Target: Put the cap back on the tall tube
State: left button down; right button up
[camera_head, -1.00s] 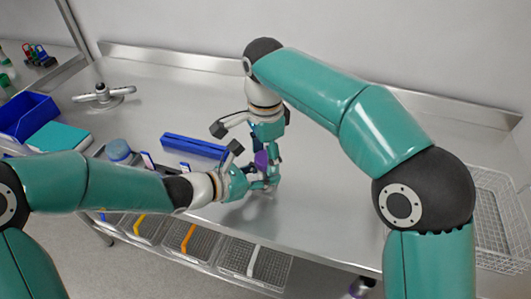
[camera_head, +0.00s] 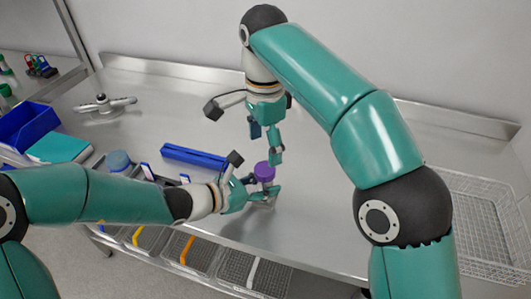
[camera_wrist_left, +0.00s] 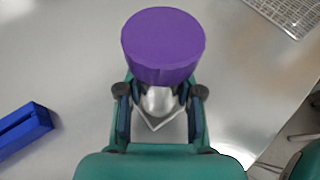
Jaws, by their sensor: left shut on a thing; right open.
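The purple cap (camera_head: 264,171) sits on top of the tall tube, which my left gripper (camera_head: 262,192) holds upright above the table. In the left wrist view, the cap (camera_wrist_left: 163,45) covers the tube's top and a greyish part of the tube (camera_wrist_left: 160,101) shows below it, between the fingers of the left gripper (camera_wrist_left: 161,112). I cannot tell how firmly the cap is seated. My right gripper (camera_head: 266,144) is open and empty just above the cap, pointing down, apart from it.
A blue rack (camera_head: 195,156) lies on the steel table (camera_head: 330,210) behind my left arm. A blue bin (camera_head: 27,127), a teal box (camera_head: 60,149) and a grey handled fixture (camera_head: 103,105) are at left. A wire basket (camera_head: 485,225) stands at right.

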dwell(0.3)
pick_arm(q)
jog(key=c, duration=0.7)
grip_release()
jog(key=v, duration=1)
jog(key=shift+s+a+r, duration=0.1)
jog(key=shift+a+r, duration=0.05)
jog(key=shift+a, duration=0.15)
jog(key=shift+s+a+r, duration=0.25)
jog(key=shift+s+a, duration=0.15)
jog(key=shift+a, duration=0.1)
